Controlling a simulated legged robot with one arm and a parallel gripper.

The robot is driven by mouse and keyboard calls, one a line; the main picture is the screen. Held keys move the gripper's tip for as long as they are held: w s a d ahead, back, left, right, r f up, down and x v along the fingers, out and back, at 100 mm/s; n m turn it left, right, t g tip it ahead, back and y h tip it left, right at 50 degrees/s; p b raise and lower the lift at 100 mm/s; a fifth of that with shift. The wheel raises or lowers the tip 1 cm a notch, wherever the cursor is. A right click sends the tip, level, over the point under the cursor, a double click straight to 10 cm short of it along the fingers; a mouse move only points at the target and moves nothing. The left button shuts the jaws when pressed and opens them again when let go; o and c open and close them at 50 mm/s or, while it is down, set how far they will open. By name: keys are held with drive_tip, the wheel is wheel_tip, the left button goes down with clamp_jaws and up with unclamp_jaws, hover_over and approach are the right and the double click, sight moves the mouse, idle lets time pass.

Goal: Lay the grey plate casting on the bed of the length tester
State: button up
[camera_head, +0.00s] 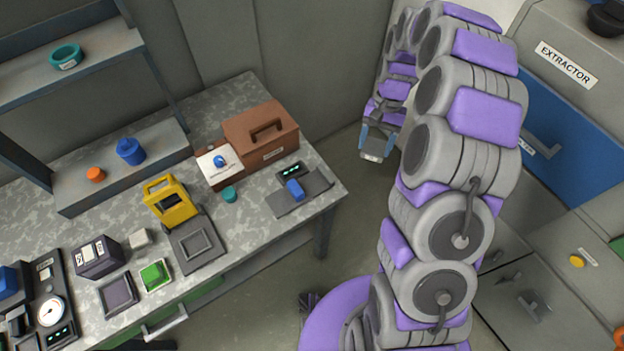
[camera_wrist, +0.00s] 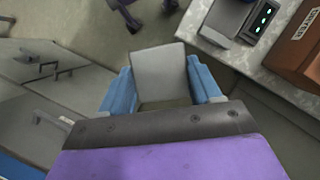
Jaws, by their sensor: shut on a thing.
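My gripper (camera_head: 376,143) has blue fingers and is shut on the grey plate casting (camera_wrist: 158,72). In the wrist view the flat plate sits between both fingers (camera_wrist: 163,88) and sticks out past them. In the head view the plate is a small grey patch (camera_head: 373,156), held over the floor to the right of the bench. The likely length tester is the flat grey device with a blue block and a green-lit display (camera_head: 290,170) at the bench's right end. Its bare bed (camera_head: 318,182) shows; its name cannot be read. Its display also shows in the wrist view (camera_wrist: 263,17).
A brown case (camera_head: 262,132) and a white-topped box (camera_head: 219,163) stand behind the tester. A teal cylinder (camera_head: 229,194) and yellow device (camera_head: 171,203) are to its left. A dial gauge device (camera_head: 50,310) is far left. Grey cabinets (camera_head: 540,265) stand at right.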

drive_tip(key=s+a+f+m+t+y, duration=0.1)
drive_tip(key=s+a+f+m, duration=0.25)
drive_tip(key=s+f, duration=0.3)
drive_tip(key=s+a+f+m+y, duration=0.1)
drive_tip(key=s+a+f+m, duration=0.3)
drive_tip(key=s, duration=0.3)
drive_tip(key=b, duration=0.4)
hover_over(310, 185)
drive_tip(key=d, duration=0.2)
wheel_tip(310, 185, down, 2)
drive_tip(key=shift+s+f+t, duration=0.1)
drive_tip(key=shift+s+t, duration=0.05)
drive_tip(key=shift+t, duration=0.15)
drive_tip(key=shift+w+a, duration=0.15)
drive_tip(key=shift+w, duration=0.4)
drive_tip(key=f, duration=0.2)
drive_tip(key=f+b, duration=0.1)
drive_tip(key=shift+a+f, duration=0.2)
drive_tip(key=shift+f, duration=0.15)
drive_tip(key=shift+r, duration=0.1)
drive_tip(key=o, duration=1)
drive_tip(key=shift+w, duration=0.1)
drive_tip(key=shift+c, duration=0.2)
drive_tip(key=shift+o, duration=0.4)
